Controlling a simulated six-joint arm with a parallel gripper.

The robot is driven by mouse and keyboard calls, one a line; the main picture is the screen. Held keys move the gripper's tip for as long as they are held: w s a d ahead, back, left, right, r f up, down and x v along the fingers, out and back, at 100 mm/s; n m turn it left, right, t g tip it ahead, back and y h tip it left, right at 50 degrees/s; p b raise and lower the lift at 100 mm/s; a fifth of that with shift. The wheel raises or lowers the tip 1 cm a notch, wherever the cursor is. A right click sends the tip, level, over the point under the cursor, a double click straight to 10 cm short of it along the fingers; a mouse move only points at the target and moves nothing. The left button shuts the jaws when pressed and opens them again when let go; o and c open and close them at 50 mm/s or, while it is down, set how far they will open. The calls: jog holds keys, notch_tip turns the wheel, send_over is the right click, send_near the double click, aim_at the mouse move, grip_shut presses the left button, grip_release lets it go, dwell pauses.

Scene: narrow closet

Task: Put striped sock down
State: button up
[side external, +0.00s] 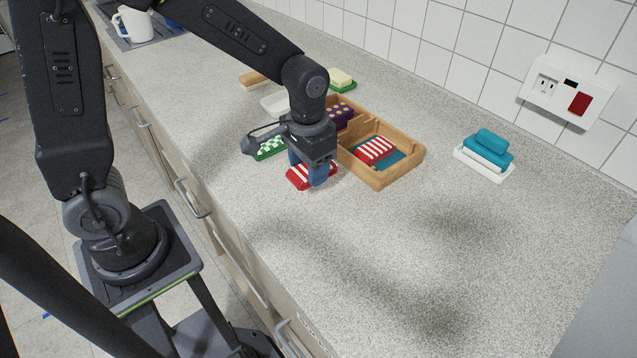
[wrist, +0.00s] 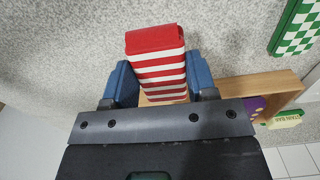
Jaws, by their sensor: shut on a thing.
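A red-and-white striped sock (side external: 303,178), folded into a block, is between the blue fingers of my gripper (side external: 308,172). In the wrist view the striped sock (wrist: 156,62) fills the space between the two fingers of my gripper (wrist: 160,82), which is shut on it. The sock is at the counter just in front of the wooden tray (side external: 385,178). I cannot tell whether its underside touches the counter. A second red-and-white striped folded piece (side external: 376,149) lies in the tray's near compartment, on a teal base.
A purple dotted piece (side external: 341,113) sits in the tray's far part. A green checkered piece (side external: 268,150) lies left of my gripper. A white dish (side external: 273,103) stands behind. The front-right counter is clear.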

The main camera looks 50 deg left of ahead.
jog(key=s+a+r, duration=0.2)
jog(key=a+r, duration=0.3)
jog(key=a, duration=0.4)
jog(key=w+a+r, duration=0.1)
jog(key=w+r, duration=0.1)
jog(key=w, duration=0.6)
jog(key=w+a+r, duration=0.1)
jog(key=w+r, duration=0.1)
jog(key=w, duration=0.6)
send_over(372, 148)
notch_tip(372, 148, down, 7)
jog(key=shift+f, duration=2.1)
jog(key=shift+f, duration=0.1)
jog(key=o, duration=0.9)
